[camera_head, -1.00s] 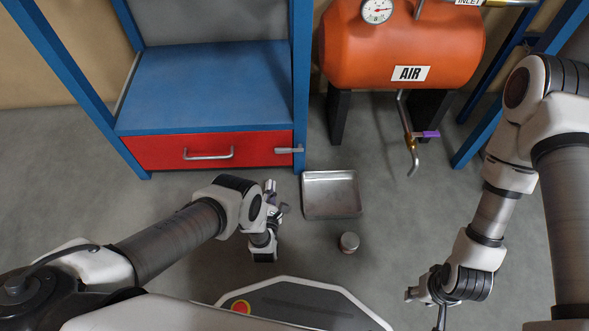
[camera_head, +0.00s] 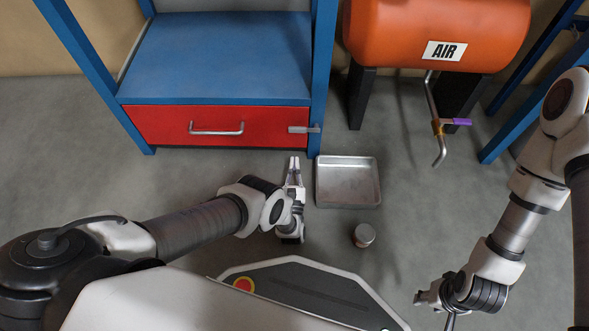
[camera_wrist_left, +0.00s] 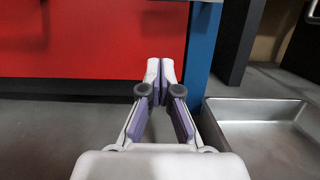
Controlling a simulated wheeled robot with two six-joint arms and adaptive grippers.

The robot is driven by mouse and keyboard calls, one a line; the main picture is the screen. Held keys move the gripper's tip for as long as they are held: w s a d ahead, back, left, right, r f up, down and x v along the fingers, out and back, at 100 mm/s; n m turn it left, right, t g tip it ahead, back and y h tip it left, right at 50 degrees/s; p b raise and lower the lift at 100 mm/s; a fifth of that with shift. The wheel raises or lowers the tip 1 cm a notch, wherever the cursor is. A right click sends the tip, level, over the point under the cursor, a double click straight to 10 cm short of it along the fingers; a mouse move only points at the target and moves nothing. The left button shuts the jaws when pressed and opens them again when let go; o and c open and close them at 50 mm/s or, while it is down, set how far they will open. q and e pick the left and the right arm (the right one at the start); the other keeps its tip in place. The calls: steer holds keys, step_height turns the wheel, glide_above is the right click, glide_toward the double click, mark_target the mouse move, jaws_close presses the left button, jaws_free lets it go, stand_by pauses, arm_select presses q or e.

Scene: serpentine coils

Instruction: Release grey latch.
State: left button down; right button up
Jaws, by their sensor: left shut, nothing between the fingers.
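The grey latch (camera_head: 301,129) sits at the right end of the red drawer front (camera_head: 170,126), lying level across the edge by the blue post. My left gripper (camera_head: 294,162) is shut and empty, its fingertips pointing at the cabinet, a little below and in front of the latch in the head view. In the left wrist view the shut fingertips (camera_wrist_left: 161,66) show in front of the red drawer front and beside the blue post (camera_wrist_left: 202,48). The latch is not clearly seen there. My right gripper (camera_head: 436,297) is low at the right, far from the latch; its finger opening is unclear.
A metal tray (camera_head: 348,202) lies on the floor right of my left gripper. A small round can (camera_head: 363,235) stands below it. An orange air tank (camera_head: 440,25) with a purple-handled valve (camera_head: 457,122) is at the right. Floor left of the gripper is clear.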

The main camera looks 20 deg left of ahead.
mark_target(295, 137)
arm_select(q)
steer(key=b+x, duration=0.2)
steer(key=x, duration=0.4)
steer(key=shift+f, duration=0.2)
step_height(295, 137, up, 4)
steer(key=shift+s+r+p, duration=0.15)
steer(key=shift+p, duration=0.5)
